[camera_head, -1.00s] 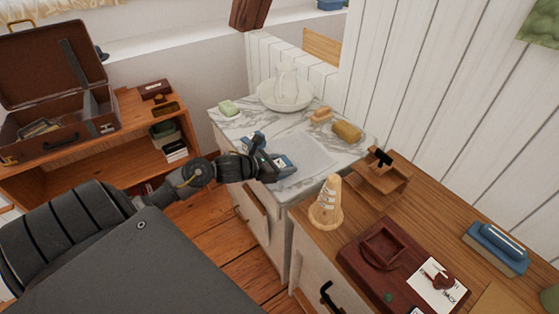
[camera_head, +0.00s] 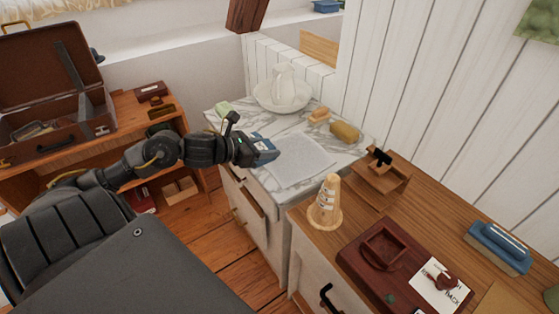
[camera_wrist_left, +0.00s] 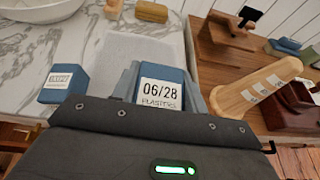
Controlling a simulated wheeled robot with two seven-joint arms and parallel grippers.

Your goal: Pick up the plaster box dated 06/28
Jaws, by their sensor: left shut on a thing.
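The blue plaster box (camera_wrist_left: 162,88), labelled "06/28 PLASTERS", is between the fingers of my left gripper (camera_wrist_left: 160,76), which is shut on it. In the head view my left gripper (camera_head: 256,153) is over the front left part of the marble top, with the blue box (camera_head: 267,152) at its tip. A second blue box (camera_wrist_left: 63,82) stands apart to the left of the gripper in the wrist view; its small label is hard to read. My right gripper is not in view.
The marble top (camera_head: 232,116) carries a grey mat (camera_head: 302,160), a basin with a jug (camera_head: 284,92) and soaps and a sponge. A wooden cone (camera_head: 326,205) stands on the wooden dresser at right. A drawer below the marble top is partly open.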

